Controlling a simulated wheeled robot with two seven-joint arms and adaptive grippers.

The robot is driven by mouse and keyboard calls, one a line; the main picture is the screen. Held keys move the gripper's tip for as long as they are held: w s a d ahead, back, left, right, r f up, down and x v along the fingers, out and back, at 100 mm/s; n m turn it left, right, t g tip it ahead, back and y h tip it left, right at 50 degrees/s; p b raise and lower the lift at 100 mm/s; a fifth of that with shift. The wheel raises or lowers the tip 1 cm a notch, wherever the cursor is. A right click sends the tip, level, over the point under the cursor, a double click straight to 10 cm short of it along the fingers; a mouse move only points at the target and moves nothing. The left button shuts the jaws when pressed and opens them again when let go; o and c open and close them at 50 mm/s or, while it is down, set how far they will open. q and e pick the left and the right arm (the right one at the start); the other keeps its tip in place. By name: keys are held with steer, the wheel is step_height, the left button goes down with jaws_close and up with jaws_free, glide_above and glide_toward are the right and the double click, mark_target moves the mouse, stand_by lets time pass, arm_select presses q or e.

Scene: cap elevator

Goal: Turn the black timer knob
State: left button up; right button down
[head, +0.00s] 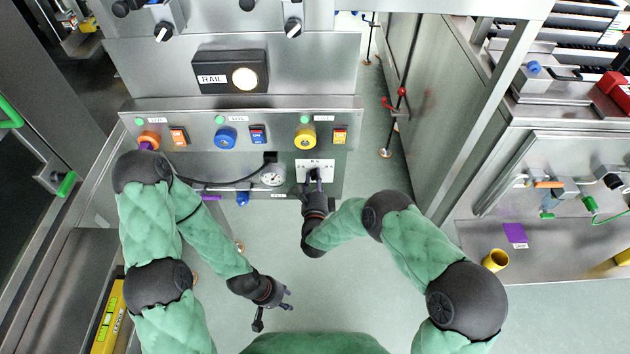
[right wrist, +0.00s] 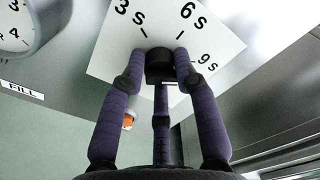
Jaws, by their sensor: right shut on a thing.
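The black timer knob (right wrist: 159,66) sits on a white dial plate (right wrist: 108,52) marked 3 s, 6 s and 9 s in the right wrist view. The plate (head: 315,165) is on the front of the steel machine in the head view, where my right gripper largely hides the knob. My right gripper (right wrist: 163,58) is shut on the knob, with a finger on each side of it; in the head view this gripper (head: 313,183) reaches up to the plate. My left gripper (head: 270,305) hangs empty over the floor at lower centre, its fingers apart.
A round gauge (head: 272,176) is left of the plate, with a black cable above it. Orange, blue and yellow knobs (head: 305,138) and rocker switches line the panel above. A side bench (head: 560,260) stands at right. The floor between is clear.

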steer(key=shift+m, duration=0.3)
steer(key=c, duration=0.9)
jaws_free()
steer(key=shift+c, duration=0.2)
steer(key=s, duration=1.2)
